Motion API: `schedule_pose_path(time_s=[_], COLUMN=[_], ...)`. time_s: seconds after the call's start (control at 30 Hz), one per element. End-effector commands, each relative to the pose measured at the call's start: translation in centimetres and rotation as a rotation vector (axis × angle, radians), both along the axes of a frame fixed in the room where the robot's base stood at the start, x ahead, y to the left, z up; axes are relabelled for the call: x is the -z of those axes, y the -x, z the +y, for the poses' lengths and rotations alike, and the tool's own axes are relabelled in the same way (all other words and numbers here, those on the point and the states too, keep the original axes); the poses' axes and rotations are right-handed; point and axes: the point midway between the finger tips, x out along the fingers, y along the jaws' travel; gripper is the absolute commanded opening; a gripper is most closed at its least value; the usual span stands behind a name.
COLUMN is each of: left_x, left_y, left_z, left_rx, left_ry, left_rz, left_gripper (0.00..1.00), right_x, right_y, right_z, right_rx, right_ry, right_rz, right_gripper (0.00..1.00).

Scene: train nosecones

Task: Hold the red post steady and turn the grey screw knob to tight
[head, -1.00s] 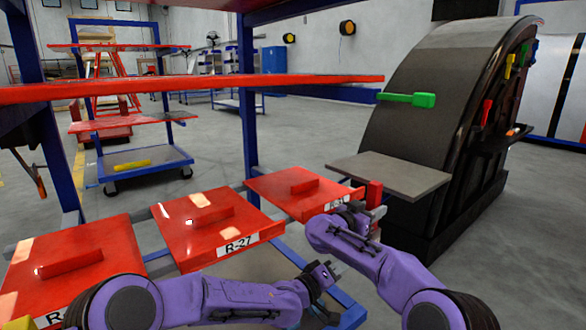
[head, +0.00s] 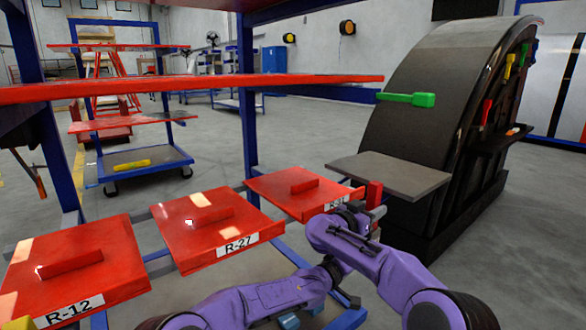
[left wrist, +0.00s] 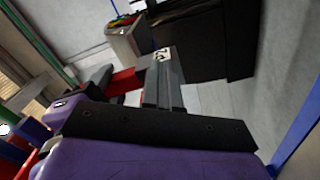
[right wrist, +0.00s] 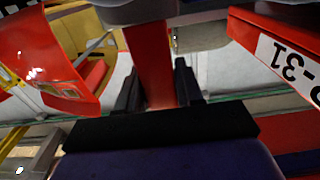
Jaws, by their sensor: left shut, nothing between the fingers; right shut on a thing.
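The red post (head: 374,194) stands upright at the right end of the red tray row. My right gripper (right wrist: 158,88) is shut on the red post, which also shows between its fingers in the right wrist view (right wrist: 150,62). A small grey part (head: 379,211), seemingly the screw knob, sits beside the post, partly hidden by my right arm. My left gripper (left wrist: 164,82) is shut and empty. In the left wrist view a red piece (left wrist: 125,82) lies just left of its fingers. In the head view the left fingertips are hidden behind my right arm.
Red trays, labelled R-12 (head: 92,268) and R-27 (head: 215,228), lie in a row on the blue rack. A grey plate (head: 388,175) and a large black curved nosecone (head: 430,110) stand behind the post. A red shelf (head: 190,87) crosses above. My arms are close together.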

Motion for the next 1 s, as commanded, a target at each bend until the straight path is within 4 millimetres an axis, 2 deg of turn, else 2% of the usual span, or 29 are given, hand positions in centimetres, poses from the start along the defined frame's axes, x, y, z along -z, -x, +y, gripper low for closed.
schedule_pose_path(time_s=[0.57, 0.8, 1.0], left_x=[0.1, 0.5, 0.5], left_y=[-0.4, 0.2, 1.5], left_z=[0.3, -0.1, 1.7], left_rx=[-0.003, -0.001, -0.002], left_ry=[0.0, 0.0, -0.001], left_rz=[-0.002, -0.003, 0.001], left_gripper=[0.0, 0.0, 0.0], right_x=[0.0, 0.0, 0.0], right_y=[0.0, 0.0, 0.0], right_z=[0.0, 0.0, 0.0], right_rx=[0.0, 0.0, 0.0], right_ry=[0.0, 0.0, 0.0], right_rz=[0.0, 0.0, 0.0], right_gripper=[0.0, 0.0, 0.0])
